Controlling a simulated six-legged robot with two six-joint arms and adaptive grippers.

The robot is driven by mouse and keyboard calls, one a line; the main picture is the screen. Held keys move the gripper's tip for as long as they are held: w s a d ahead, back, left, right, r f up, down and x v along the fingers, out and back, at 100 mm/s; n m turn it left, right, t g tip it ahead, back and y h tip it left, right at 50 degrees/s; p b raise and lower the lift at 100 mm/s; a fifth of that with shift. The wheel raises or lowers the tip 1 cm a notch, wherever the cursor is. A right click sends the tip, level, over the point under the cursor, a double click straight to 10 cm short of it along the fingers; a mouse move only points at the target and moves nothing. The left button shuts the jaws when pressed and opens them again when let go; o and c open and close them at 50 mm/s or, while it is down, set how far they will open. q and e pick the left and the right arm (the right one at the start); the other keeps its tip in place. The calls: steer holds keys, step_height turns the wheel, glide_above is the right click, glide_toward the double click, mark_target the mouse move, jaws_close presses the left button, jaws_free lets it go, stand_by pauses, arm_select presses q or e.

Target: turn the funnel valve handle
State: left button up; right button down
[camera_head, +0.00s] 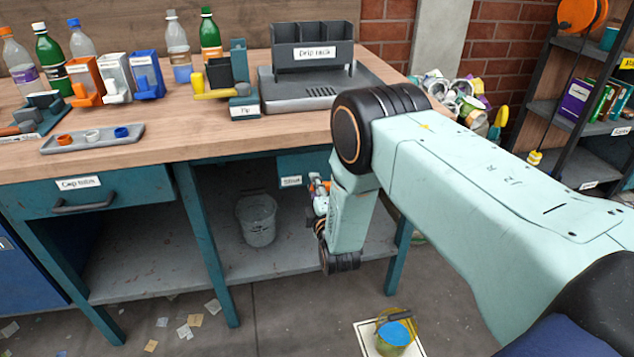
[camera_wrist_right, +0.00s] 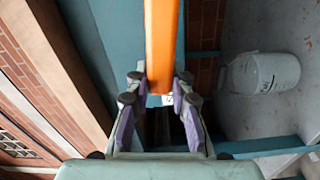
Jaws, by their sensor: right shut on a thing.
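An orange bar (camera_wrist_right: 162,40), which looks like the valve handle, runs down from the top of the right wrist view to between the fingers. My right gripper (camera_wrist_right: 160,92) is shut on it, with a finger on each side. In the head view my right gripper (camera_head: 319,192) is small and partly hidden by my own wrist, below the bench top near its right end. A bit of orange shows there at the fingers. The funnel and the valve body cannot be made out. My left gripper is not in view.
A metal bucket (camera_head: 257,220) stands on the lower shelf under the bench (camera_head: 185,140). A drip rack (camera_head: 312,45) on a grey base stands above. A yellow bucket with blue contents (camera_head: 394,334) stands on the floor. Bottles and bins line the bench's back left.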

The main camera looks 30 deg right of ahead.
steer(key=shift+a+f+n, duration=0.1)
steer(key=shift+f+n, duration=0.4)
steer(key=shift+n, duration=0.3)
steer(key=c, duration=1.2)
jaws_free()
steer(key=shift+o, duration=0.2)
steer(key=shift+s, duration=0.1)
steer(key=v, duration=1.1)
steer(key=shift+s, duration=0.4)
